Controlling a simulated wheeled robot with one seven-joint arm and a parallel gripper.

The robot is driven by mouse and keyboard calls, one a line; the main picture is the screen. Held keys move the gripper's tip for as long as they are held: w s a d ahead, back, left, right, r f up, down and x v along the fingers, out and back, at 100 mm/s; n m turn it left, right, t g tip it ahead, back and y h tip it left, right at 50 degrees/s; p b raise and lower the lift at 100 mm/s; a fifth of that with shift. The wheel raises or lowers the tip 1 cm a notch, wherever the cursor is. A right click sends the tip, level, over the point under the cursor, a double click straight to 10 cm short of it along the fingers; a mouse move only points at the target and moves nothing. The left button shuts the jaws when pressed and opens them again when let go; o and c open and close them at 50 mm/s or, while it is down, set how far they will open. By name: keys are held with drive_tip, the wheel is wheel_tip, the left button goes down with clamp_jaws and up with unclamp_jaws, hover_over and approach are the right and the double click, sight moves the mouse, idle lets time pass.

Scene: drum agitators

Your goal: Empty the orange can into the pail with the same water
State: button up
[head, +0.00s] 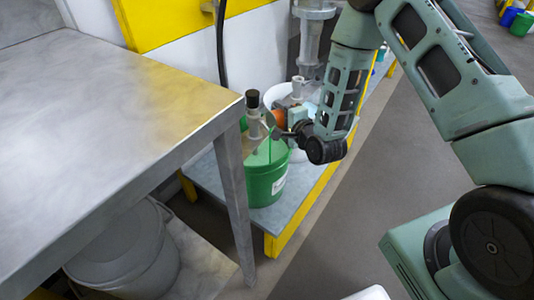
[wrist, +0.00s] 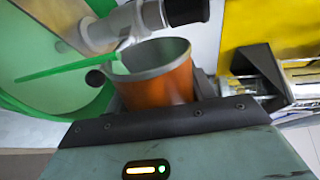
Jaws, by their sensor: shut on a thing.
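My gripper (head: 291,132) is shut on the orange can (wrist: 160,86), which sits between the dark jaws in the wrist view. In the head view only a small orange part of the can (head: 279,118) shows, partly hidden by the gripper and fittings. The can's open mouth and grey inner wall show, but I cannot tell its liquid level or exact tilt. A green pail (head: 264,183) with a white label stands just below and left of the gripper. It also shows at the left of the wrist view (wrist: 60,75).
A grey agitator with a black cap (head: 253,100) rises at the green pail. A white pail (head: 279,92) stands behind under another agitator. A metal table (head: 90,110) fills the left, with a lidded grey bin (head: 115,245) beneath. Grey floor (head: 345,235) is clear on the right.

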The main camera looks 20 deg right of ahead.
drive_tip(key=shift+a+n, duration=0.15)
drive_tip(key=shift+n, duration=0.15)
idle(0.5)
